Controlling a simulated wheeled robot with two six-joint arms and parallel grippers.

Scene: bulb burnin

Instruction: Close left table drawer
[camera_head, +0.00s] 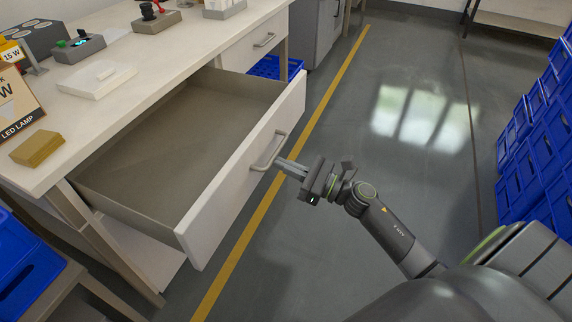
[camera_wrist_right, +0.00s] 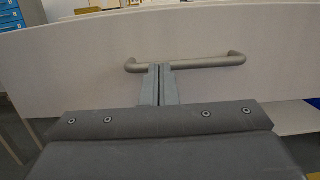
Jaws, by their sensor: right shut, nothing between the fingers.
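The left table drawer (camera_head: 215,195) is pulled far out of the white table, and its inside looks empty. Its bar handle (camera_head: 268,150) is on the white front panel; the handle also shows in the right wrist view (camera_wrist_right: 205,63). My right gripper (camera_head: 281,163) is shut and empty, in front of the drawer front with its fingertips at the handle. In the wrist view the fingertips overlap the handle's left part; I cannot tell whether they touch it. My left gripper is not in view.
The table top (camera_head: 150,65) holds a lamp box (camera_head: 15,105), a tan block (camera_head: 36,148) and small devices. A second drawer (camera_head: 258,42) farther along is shut. Blue crates (camera_head: 540,140) are stacked at the right. The floor between is clear.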

